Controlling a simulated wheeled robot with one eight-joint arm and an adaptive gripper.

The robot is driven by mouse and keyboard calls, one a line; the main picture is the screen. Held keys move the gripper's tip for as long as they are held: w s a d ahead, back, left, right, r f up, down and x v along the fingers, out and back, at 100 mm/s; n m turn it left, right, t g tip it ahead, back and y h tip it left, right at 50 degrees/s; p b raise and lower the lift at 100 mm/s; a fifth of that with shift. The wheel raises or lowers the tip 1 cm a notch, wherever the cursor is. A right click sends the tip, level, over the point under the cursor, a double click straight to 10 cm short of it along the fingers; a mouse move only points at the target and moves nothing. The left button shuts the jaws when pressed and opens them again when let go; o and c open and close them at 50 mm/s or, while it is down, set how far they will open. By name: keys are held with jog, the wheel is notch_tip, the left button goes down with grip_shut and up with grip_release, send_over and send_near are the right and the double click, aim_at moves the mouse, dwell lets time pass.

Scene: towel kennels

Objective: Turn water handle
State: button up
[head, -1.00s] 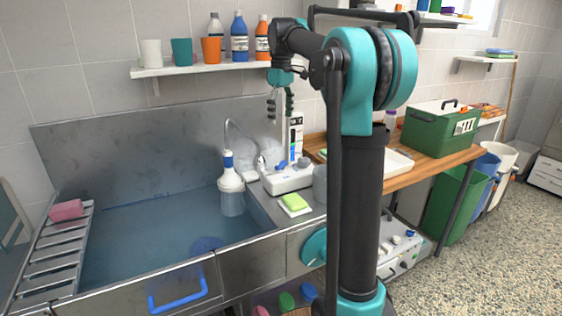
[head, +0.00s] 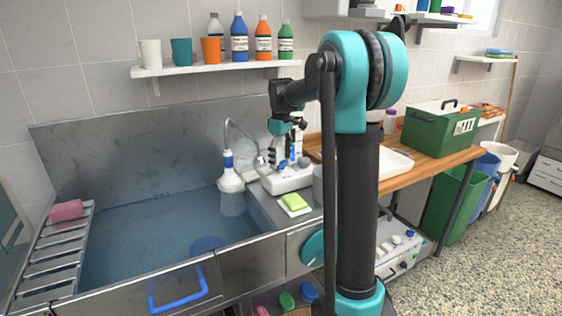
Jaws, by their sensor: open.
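The faucet (head: 228,125) is a curved spout rising at the back right of the steel tub, with a white sprayer head (head: 230,180) with a blue collar hanging below it. A small chrome handle-like fitting (head: 261,162) sits beside the spout base. My gripper (head: 277,163) is open and points down, just right of this fitting and over the white unit (head: 290,180). I cannot tell whether its fingers touch anything. The fingers and wrist partly hide the white unit and its upright panel.
A green sponge (head: 294,202) lies on the tub's right ledge, in front of the white unit. A shelf (head: 180,70) with cups and bottles is above. A wooden counter (head: 435,165) stands right, with a green box (head: 440,130). A blue handle (head: 178,295) is on the tub front.

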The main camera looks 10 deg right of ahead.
jog(key=shift+f, duration=0.55)
jog(key=c, duration=1.2)
jog(key=shift+o, duration=0.2)
jog(key=shift+m, duration=3)
